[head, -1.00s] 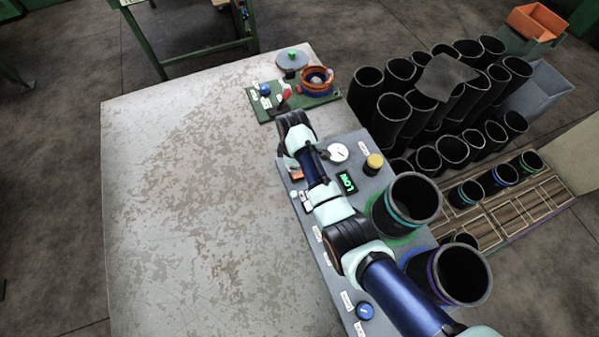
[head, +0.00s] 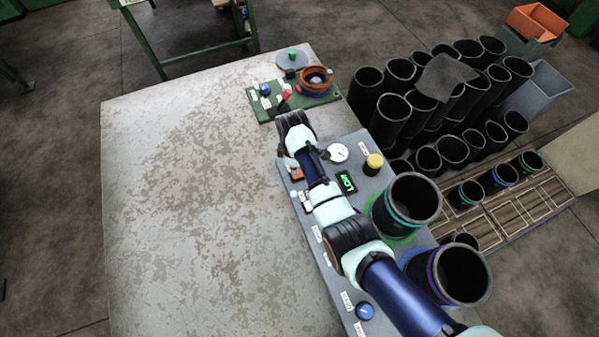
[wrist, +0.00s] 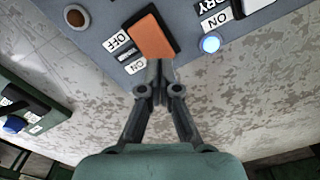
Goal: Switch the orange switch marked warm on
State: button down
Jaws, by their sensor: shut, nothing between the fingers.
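The orange switch (wrist: 152,38) is a rocker on the grey panel, with OFF and ON labels along its left side in the wrist view. It also shows as a small orange patch (head: 296,174) beside my arm in the head view. My gripper (wrist: 158,84) is shut and empty, its fingertips at the lower end of the rocker, near the ON label (wrist: 136,65). They overlap the rocker's lower edge in the picture; I cannot tell whether they touch it. The word warm is not readable. In the head view my arm hides the fingertips.
A lit round lamp (wrist: 210,43) sits right of the switch and a brown round part (wrist: 76,17) to its left. The table's left side (head: 190,220) is clear.

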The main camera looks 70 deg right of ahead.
jog(key=shift+f+b, duration=0.9)
jog(key=shift+f, duration=0.5)
dwell(0.9)
notch_tip(320, 180, up, 7)
jog(key=p, duration=0.7)
jog(key=shift+r+p, duration=0.15)
jog(key=shift+p, duration=0.15)
dwell(0.3)
